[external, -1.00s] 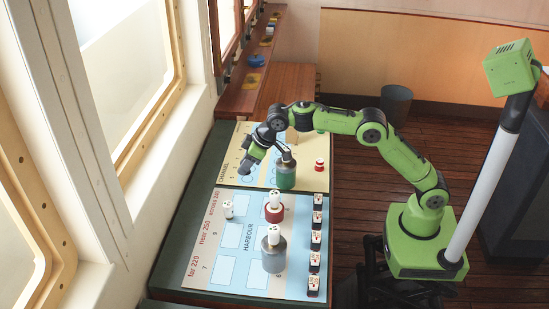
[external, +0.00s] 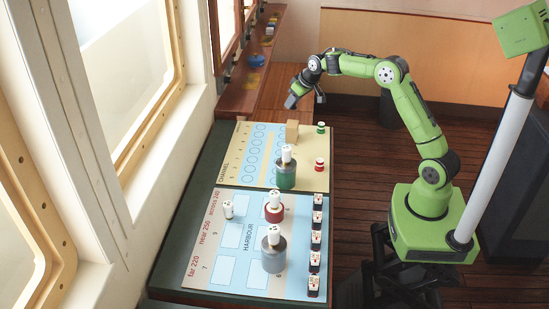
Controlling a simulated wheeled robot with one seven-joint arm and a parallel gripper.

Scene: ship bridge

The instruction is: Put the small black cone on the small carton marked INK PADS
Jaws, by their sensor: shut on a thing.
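My gripper (external: 291,102) is raised beyond the far end of the chart boards, up and left of a small plain tan box (external: 292,130). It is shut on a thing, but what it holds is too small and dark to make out. I cannot pick out the small black cone anywhere else. The tan box sits at the far edge of the yellow board. It may be the carton, but no INK PADS marking is readable at this size.
A white-topped green drum (external: 286,175), a red one (external: 274,211) and a grey one (external: 273,256) stand on the boards. Small green (external: 321,128) and red (external: 319,164) pieces stand at right. Several black-and-white blocks (external: 316,223) line the HARBOUR board's right edge.

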